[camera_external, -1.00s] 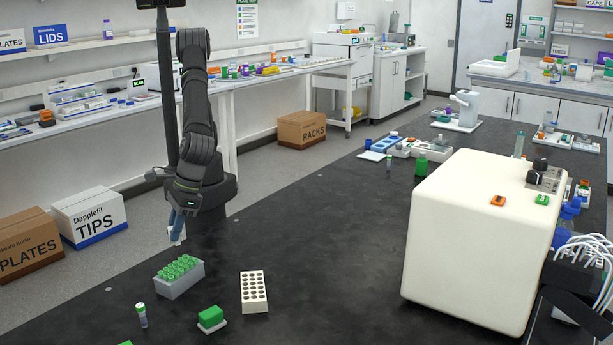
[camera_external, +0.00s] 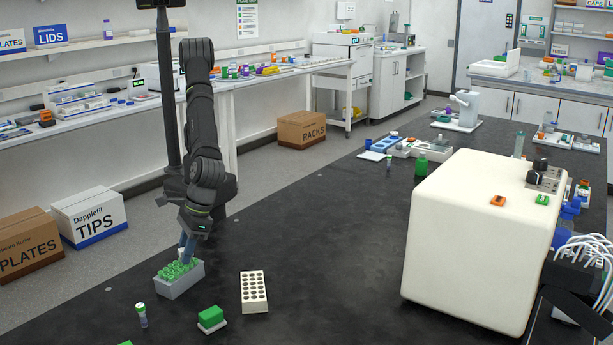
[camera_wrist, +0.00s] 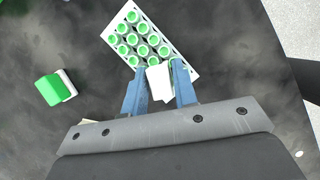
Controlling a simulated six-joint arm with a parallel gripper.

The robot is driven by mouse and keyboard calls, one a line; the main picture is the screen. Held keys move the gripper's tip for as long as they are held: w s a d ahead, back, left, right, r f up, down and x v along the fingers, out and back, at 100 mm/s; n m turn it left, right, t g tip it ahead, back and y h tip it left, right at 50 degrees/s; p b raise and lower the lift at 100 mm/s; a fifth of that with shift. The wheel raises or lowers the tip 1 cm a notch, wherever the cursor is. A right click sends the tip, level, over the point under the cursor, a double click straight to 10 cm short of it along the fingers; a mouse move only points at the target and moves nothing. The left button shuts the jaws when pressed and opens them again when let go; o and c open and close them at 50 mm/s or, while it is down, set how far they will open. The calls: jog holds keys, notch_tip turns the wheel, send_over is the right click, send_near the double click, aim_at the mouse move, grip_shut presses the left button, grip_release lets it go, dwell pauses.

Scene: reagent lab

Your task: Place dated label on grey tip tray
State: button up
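The grey tip tray (camera_external: 182,288) stands on the black bench at the lower left of the external view, filled with rows of green-topped tips. In the wrist view the tray (camera_wrist: 188,69) lies at the top centre, just beyond my fingers. My gripper (camera_external: 187,254) points down over the tray's back right part. In the wrist view, its blue fingers (camera_wrist: 160,83) are shut on a small white label (camera_wrist: 160,84), which overlaps the tray's near edge. The label's printing cannot be seen. Whether the label touches the tray cannot be told.
A cream rack with holes (camera_external: 254,307) stands right of the tray. A large cream machine (camera_external: 470,240) fills the right side. The middle of the bench is clear.

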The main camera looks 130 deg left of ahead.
aim_at(179, 250)
jog(key=shift+o, duration=1.1)
jog(key=shift+r, duration=0.25)
jog(key=v, duration=1.1)
jog(key=shift+r, duration=0.4)
jog(key=shift+a+f, duration=0.1)
jog(key=x, duration=1.1)
jog(key=shift+f, duration=0.35)
jog(key=shift+r, duration=1.85)
